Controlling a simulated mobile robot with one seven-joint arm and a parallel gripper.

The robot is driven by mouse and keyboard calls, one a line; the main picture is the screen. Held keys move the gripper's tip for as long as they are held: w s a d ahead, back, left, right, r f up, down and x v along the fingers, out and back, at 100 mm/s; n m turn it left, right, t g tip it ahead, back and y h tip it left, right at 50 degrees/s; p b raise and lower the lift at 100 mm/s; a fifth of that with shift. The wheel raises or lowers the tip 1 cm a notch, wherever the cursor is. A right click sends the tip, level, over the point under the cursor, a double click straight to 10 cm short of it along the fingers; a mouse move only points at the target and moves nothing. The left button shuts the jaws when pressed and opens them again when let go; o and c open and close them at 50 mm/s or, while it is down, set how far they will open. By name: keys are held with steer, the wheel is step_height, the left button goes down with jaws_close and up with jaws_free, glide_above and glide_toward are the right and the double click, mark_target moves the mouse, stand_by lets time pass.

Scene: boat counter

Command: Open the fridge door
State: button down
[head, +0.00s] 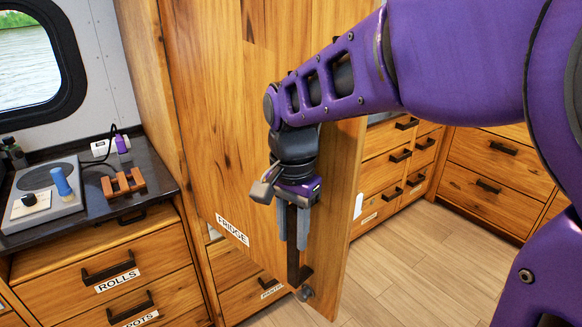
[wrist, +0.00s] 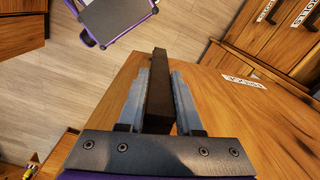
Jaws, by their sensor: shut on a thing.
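The fridge door (head: 212,110) is a tall wooden panel with a FRIDGE label (head: 232,230). It stands swung out from the cabinet, with its free edge (head: 345,225) towards the right. The inside of the fridge is hidden behind it. The dark vertical handle (head: 293,250) is low on the door near that edge. My gripper (head: 292,244) points down along the door, its grey fingers shut on the handle from both sides. In the wrist view the dark handle bar (wrist: 159,90) runs between the two fingers, with the door and its label beyond.
At left a dark counter (head: 98,214) holds a scale-like device (head: 42,194) and a wooden rack (head: 123,184). Drawers (head: 487,175) line the right. The plank floor (head: 420,250) right of the door is clear.

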steer(key=shift+a+r, duration=0.1)
stand_by(0.4)
steer(key=c, duration=0.6)
jaws_free()
